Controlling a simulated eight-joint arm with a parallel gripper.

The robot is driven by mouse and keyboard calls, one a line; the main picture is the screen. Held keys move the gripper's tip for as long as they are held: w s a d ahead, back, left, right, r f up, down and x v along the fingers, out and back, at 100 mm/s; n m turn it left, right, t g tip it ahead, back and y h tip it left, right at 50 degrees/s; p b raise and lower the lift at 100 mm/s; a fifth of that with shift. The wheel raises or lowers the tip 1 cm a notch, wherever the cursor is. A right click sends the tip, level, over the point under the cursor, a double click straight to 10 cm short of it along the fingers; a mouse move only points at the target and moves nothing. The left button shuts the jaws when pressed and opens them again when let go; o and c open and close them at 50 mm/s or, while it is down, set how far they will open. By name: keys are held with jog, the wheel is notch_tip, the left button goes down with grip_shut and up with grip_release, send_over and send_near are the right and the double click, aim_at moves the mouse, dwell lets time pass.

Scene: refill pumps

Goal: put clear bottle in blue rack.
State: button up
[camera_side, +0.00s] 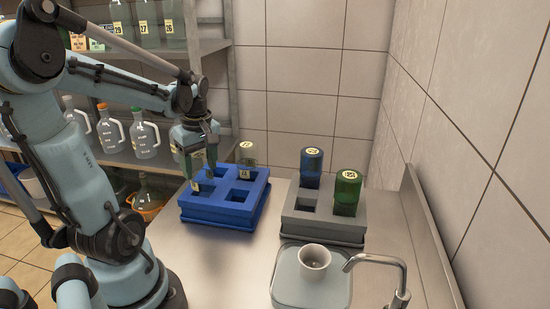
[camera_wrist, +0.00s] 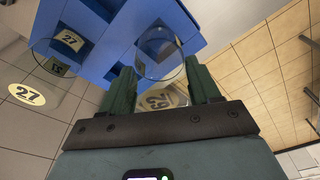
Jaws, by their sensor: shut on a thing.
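My gripper (camera_side: 200,165) is shut on a clear bottle (camera_wrist: 160,55) with a pale numbered label, held between the two fingers in the wrist view. In the side view the gripper is low over the left part of the blue rack (camera_side: 222,214), and the fingers hide most of the bottle. A yellow label (camera_side: 196,186) shows just below them at a left compartment. I cannot tell how deep the bottle sits. Another clear bottle (camera_side: 247,158) stands in the back right compartment, its yellow label on top. The blue rack (camera_wrist: 185,20) also shows beyond the held bottle.
A grey rack (camera_side: 325,228) to the right holds a blue bottle (camera_side: 311,165) and a green bottle (camera_side: 347,190). A white cup (camera_side: 314,260) on a tray and a tap (camera_side: 385,262) are in front. Shelves with jugs (camera_side: 143,136) stand behind at left.

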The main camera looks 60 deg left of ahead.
jog(key=shift+f, duration=0.4)
jog(key=o, duration=1.3)
jog(key=shift+o, duration=0.2)
jog(key=shift+r, duration=4.5)
